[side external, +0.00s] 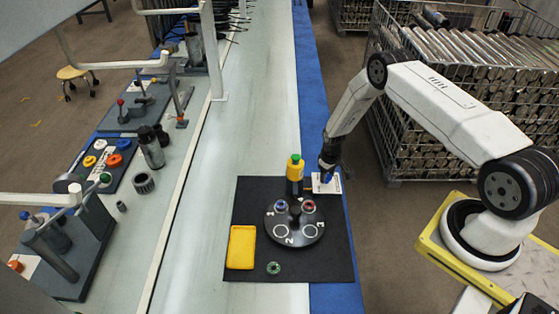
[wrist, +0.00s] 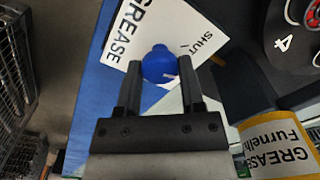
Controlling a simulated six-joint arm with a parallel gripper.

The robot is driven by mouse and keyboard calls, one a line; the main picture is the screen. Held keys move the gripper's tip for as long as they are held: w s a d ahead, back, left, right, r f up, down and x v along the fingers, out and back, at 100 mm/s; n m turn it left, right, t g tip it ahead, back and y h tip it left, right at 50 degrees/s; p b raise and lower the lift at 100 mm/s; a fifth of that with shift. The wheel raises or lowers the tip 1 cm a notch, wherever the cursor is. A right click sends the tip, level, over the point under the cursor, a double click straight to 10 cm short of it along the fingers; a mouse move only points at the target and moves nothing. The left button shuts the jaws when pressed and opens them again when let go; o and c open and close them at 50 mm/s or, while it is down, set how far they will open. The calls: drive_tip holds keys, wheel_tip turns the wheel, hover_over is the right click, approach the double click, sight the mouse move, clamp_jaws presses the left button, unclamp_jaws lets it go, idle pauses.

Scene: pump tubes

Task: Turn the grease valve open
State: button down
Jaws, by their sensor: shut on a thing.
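The grease valve shows in the wrist view as a round blue knob (wrist: 158,68) with a short white mark on its right side. It stands over a white card (wrist: 150,30) reading GREASE and SHUT; part of the card is hidden behind the knob and fingers. My gripper (wrist: 163,76) is shut on the knob, one finger on each side. In the side view my gripper (side external: 328,168) points down at the white card (side external: 333,187) at the mat's far right corner. The knob cannot be made out clearly there.
A yellow grease bottle (side external: 295,169) with a green cap stands just left of my gripper. A round dark numbered plate (side external: 283,234), a yellow tray (side external: 241,247) and a small green ring (side external: 273,268) are on the black mat (side external: 325,262). A wire cage (side external: 440,130) stands behind my arm.

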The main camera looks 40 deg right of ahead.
sight(328, 176)
drive_tip(key=m, duration=1.2)
drive_tip(key=shift+m, duration=0.3)
idle(0.3)
drive_tip(key=shift+c, duration=1)
unclamp_jaws()
drive_tip(key=shift+r, duration=0.15)
drive_tip(key=shift+r, duration=3.75)
